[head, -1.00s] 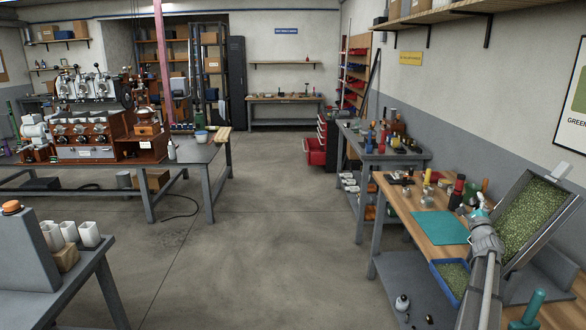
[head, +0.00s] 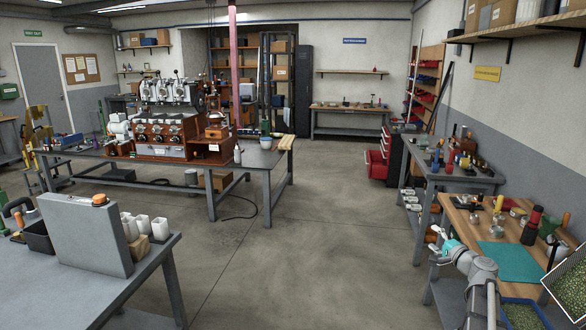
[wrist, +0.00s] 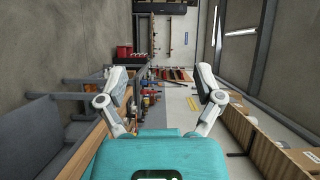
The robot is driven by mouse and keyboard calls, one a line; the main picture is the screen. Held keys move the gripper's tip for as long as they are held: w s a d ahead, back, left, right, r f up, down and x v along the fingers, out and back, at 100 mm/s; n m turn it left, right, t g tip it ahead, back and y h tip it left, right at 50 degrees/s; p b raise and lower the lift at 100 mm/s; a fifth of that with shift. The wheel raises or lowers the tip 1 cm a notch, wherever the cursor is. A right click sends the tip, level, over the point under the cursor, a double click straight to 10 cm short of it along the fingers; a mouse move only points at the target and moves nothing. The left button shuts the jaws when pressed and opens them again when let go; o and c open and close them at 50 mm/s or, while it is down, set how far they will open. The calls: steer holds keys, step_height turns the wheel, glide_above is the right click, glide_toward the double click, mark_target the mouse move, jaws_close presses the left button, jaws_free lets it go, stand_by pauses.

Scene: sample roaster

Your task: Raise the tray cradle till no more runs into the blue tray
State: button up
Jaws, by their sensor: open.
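The tray cradle (head: 571,284) is at the right edge of the head view, tilted, with green beans in it; most of it is cut off by the frame. The blue tray (head: 508,304) sits at its lower left and holds green beans; my arm and the bottom edge hide part of it. I cannot tell whether beans are running. My gripper (head: 437,240) is left of the wooden bench, apart from the cradle. In the wrist view its two fingers (wrist: 163,84) are spread wide with nothing between them.
The wooden bench (head: 465,219) carries a teal mat (head: 508,262) and several tools and bottles. A grey bench (head: 470,178) with tools stands behind it. A roaster (head: 170,115) stands on a table at the left. The middle floor (head: 310,230) is clear.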

steer(key=s+a+f+n+g+y+p, duration=0.1)
steer(key=s+a+f+n+g, duration=0.15)
steer(key=a, duration=0.55)
steer(key=s+a+f+n+g+y+p, duration=0.1)
steer(key=a+f+n+g, duration=0.25)
steer(key=a, duration=0.55)
steer(key=s+a+f+n+g+y+p, duration=0.1)
steer(key=s+a+f+n+g, duration=0.2)
steer(key=a, duration=0.5)
steer(key=s+a+f+n+g+h+p, duration=0.1)
steer(key=s+a+n+g+h, duration=0.1)
steer(key=s, duration=0.6)
steer(key=s+a+f+n+g+h+p, duration=0.1)
steer(key=s+a+n+g+h+p, duration=0.1)
steer(key=s+a+g+h, duration=0.3)
steer(key=shift+s+a+f+n+g, duration=0.3)
steer(key=shift+s+a+n+g, duration=0.45)
steer(key=shift+s+a, duration=0.8)
steer(key=shift+w+a, duration=0.2)
